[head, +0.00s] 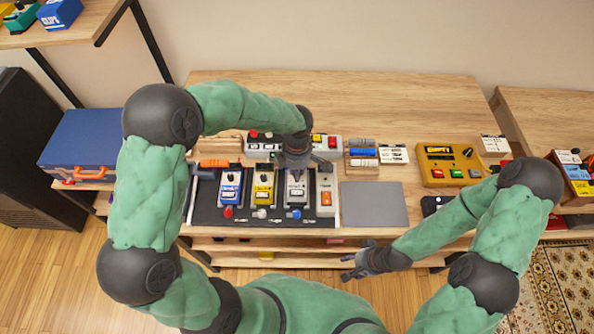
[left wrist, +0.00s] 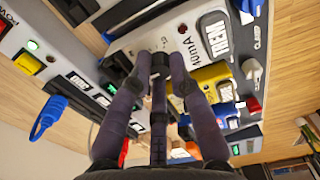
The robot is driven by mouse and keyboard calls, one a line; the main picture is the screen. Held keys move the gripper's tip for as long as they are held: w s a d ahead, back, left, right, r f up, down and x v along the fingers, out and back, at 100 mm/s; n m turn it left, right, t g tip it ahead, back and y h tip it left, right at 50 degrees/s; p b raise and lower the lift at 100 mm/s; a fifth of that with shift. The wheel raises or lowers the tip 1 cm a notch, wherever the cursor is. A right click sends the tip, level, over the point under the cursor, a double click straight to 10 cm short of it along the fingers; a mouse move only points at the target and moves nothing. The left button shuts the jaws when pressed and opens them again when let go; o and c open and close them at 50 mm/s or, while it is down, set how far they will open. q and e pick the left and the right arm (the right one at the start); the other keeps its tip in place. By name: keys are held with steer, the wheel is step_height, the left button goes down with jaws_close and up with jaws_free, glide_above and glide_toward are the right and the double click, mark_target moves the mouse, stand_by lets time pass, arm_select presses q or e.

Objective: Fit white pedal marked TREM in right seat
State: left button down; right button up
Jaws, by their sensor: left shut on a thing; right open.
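The white pedal marked TREM (head: 296,193) is at the right seat of the dark pedalboard (head: 240,214), beside a yellow pedal (head: 263,189). My left gripper (head: 297,166) is above it, shut on its upper part. In the left wrist view the fingers (left wrist: 160,65) reach to the white pedal (left wrist: 180,35), and its TREM label shows. I cannot tell whether the pedal is fully down in the seat; its underside is hidden. My right gripper (head: 357,262) is open and empty, in front of the table edge, away from the board.
A blue pedal (head: 230,186) stands at the board's left, and a grey unit with an orange switch (head: 326,195) stands close right of the white pedal. Red, grey and blue plugs lie in front. A power strip (head: 328,144) is behind. A grey mat (head: 374,204) is bare.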

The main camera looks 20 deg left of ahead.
arm_select(q)
steer(key=shift+f+b, duration=0.9)
steer(key=shift+b, duration=0.7)
stand_by(1.9)
steer(key=c, duration=1)
jaws_free()
steer(key=shift+o, duration=0.2)
steer(key=shift+r, duration=0.15)
steer(key=shift+r+p, duration=2)
steer(key=shift+r, duration=1.4)
steer(key=shift+f, duration=0.1)
